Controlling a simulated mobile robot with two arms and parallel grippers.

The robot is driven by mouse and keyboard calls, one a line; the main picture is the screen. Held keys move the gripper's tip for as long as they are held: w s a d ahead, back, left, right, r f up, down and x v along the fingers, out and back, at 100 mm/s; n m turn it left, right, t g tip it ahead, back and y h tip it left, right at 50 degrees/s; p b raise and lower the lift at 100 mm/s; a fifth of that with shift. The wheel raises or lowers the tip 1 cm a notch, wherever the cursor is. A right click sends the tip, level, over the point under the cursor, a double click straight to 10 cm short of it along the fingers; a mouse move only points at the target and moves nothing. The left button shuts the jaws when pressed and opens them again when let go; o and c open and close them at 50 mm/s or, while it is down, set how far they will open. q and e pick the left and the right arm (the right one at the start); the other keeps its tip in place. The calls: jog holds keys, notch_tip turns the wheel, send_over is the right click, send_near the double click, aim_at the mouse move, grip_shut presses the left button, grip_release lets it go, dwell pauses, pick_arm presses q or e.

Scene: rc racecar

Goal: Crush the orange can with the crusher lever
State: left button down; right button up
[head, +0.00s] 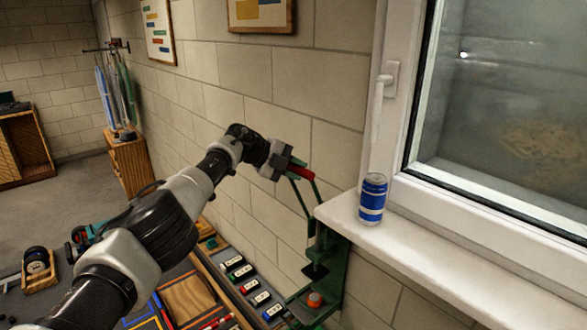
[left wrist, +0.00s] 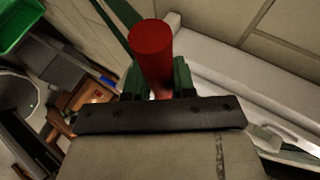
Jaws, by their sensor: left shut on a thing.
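The green can crusher (head: 332,272) stands against the wall below the window sill. Its lever has a red handle (head: 303,173) on green arms and is raised. The orange can (head: 314,299) is upright at the crusher's base, with a visible gap below the dark press plate (head: 315,271). My left gripper (head: 290,163) is shut on the red handle, at the top of the lever. The red handle also shows in the left wrist view (left wrist: 151,50), rising between the fingers. The orange can is not identifiable there. My right gripper is in neither view.
A blue can (head: 372,199) stands on the white window sill (head: 450,244), right of the lever. Several small labelled items (head: 248,285) lie in a tray left of the crusher. A wooden box (head: 38,270) is at far left. The wall is close behind the lever.

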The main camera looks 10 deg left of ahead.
pick_arm(q)
jog(key=c, duration=1.2)
grip_release()
jog(key=shift+d, duration=0.2)
jog(key=shift+c, duration=0.2)
jog(key=shift+o, duration=1.2)
jog(key=shift+w+d+f, duration=0.1)
jog(key=shift+w+d, duration=0.05)
jog(key=shift+w, duration=0.05)
jog(key=shift+o, duration=0.4)
jog(key=shift+w+d, duration=0.15)
jog(key=shift+w, duration=0.05)
jog(key=shift+s+a, duration=0.3)
jog(key=shift+a, duration=0.15)
jog(key=shift+b+v, duration=0.75)
jog(key=b+v, duration=0.3)
jog(key=v, duration=0.5)
jog(key=shift+r+b, duration=0.25)
jog(key=shift+b, duration=0.05)
